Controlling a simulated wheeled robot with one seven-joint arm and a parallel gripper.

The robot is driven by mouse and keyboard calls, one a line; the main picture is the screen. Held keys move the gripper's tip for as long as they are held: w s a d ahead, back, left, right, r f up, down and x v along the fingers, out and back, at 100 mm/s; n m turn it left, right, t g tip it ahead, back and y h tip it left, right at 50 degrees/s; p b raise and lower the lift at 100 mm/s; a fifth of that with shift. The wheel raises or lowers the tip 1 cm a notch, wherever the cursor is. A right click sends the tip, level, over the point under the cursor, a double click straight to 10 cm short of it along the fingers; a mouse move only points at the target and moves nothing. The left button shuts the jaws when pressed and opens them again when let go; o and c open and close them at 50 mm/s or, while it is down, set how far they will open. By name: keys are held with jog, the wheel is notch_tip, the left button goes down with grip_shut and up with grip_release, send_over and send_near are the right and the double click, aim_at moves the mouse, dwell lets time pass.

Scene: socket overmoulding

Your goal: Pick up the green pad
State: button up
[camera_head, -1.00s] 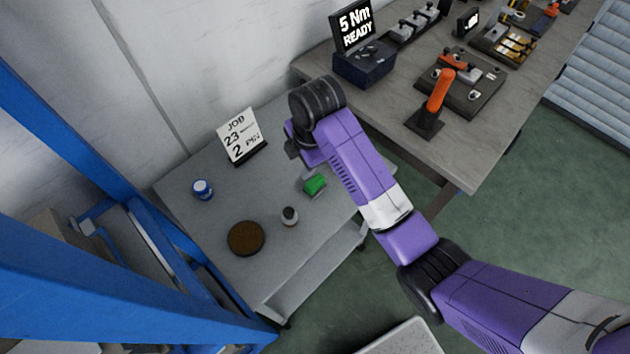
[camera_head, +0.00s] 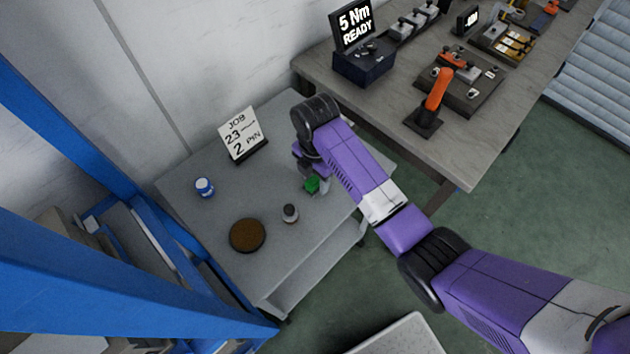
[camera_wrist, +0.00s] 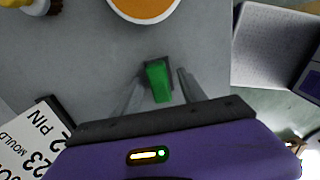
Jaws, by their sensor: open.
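The green pad (camera_head: 312,184) is a small green block on the grey side table. In the wrist view the green pad (camera_wrist: 158,82) lies between the two finger tips, with a dark grey part at its far end. My gripper (camera_wrist: 158,85) is open, one finger on each side of the pad, with a gap visible on both sides. In the head view my gripper (camera_head: 316,178) is down at the pad and partly hides it. Whether the fingers touch the table is hard to tell.
A workbench (camera_head: 400,140) with fixtures adjoins at the right.

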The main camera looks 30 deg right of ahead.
grip_shut()
dwell(0.4)
notch_tip(320, 180, up, 9)
jog(key=shift+w+r, duration=0.1)
notch_tip(320, 180, up, 9)
jog(key=p, duration=0.9)
send_over(315, 178)
jog(key=shift+r+b, duration=0.8)
